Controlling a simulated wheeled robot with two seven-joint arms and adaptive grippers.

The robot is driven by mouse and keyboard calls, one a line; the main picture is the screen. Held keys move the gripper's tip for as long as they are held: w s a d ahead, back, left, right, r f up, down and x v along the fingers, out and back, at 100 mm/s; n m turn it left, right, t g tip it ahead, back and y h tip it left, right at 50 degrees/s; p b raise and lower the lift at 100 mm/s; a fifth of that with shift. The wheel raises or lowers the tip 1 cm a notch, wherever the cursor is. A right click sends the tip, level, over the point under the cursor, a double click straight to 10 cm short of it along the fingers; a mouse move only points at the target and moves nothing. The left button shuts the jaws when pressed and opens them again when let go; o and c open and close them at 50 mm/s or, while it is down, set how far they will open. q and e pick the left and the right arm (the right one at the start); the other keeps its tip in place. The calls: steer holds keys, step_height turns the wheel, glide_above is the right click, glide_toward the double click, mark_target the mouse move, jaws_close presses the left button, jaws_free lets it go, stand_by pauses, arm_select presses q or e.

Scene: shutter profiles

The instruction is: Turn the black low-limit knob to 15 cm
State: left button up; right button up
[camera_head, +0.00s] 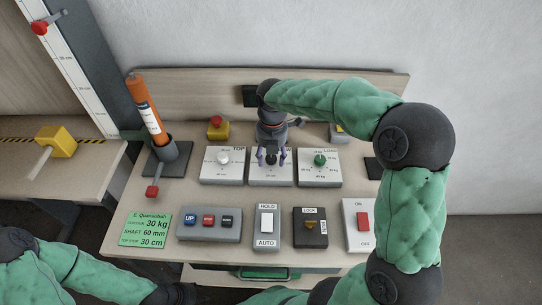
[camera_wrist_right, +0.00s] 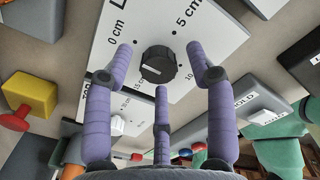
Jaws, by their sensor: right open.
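The black low-limit knob (camera_wrist_right: 157,65) sits on a white-faced dial panel (camera_wrist_right: 190,75) with marks for 0 cm, 5 cm, 10 and 15. I cannot tell for certain where its pointer stands. In the head view the knob (camera_head: 271,160) is at the middle panel, partly behind my fingers. My right gripper (camera_head: 272,154) is open and points down over the knob. In the right wrist view its purple fingers stand around the knob with gaps between. My left arm shows at the lower left of the head view, but its gripper is out of view.
A panel with a white knob (camera_head: 223,159) stands to the left and one with a green knob (camera_head: 319,160) to the right. In front are a button box (camera_head: 209,224), a HOLD/AUTO switch (camera_head: 266,225), a lock box (camera_head: 311,228) and a red switch (camera_head: 363,221).

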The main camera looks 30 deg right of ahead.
jaws_close()
